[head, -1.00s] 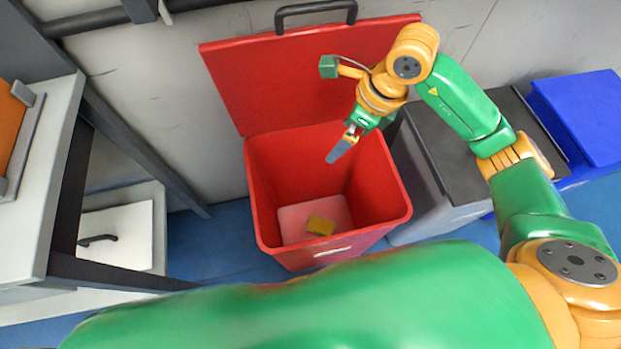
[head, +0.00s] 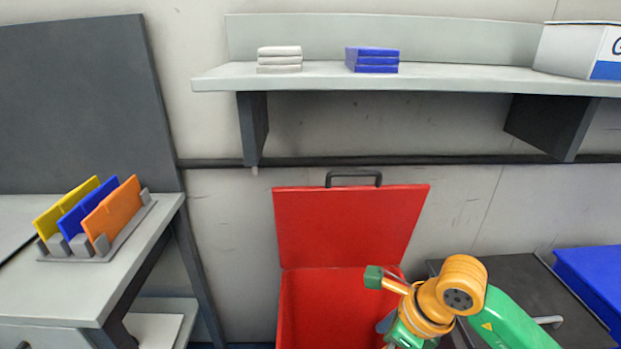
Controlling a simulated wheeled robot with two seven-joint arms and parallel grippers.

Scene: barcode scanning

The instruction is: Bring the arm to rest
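My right arm (head: 458,292), green and yellow, comes in from the lower right. Its gripper (head: 386,322) is over the right side of the open red bin (head: 308,308), near the bottom edge of the head view. Only a bit of grey finger shows, and the view does not tell whether it is open or shut. I see nothing held in it. The bin's red lid (head: 345,222) stands raised against the wall. The bin's floor is out of view. My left gripper is not in view.
A rack (head: 95,255) with yellow, blue and orange panels stands on the left table (head: 50,300). A wall shelf (head: 430,77) holds white pieces (head: 279,60), blue pieces (head: 372,60) and a white box (head: 580,50). A dark-topped box (head: 510,275) and a blue bin (head: 592,280) are at right.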

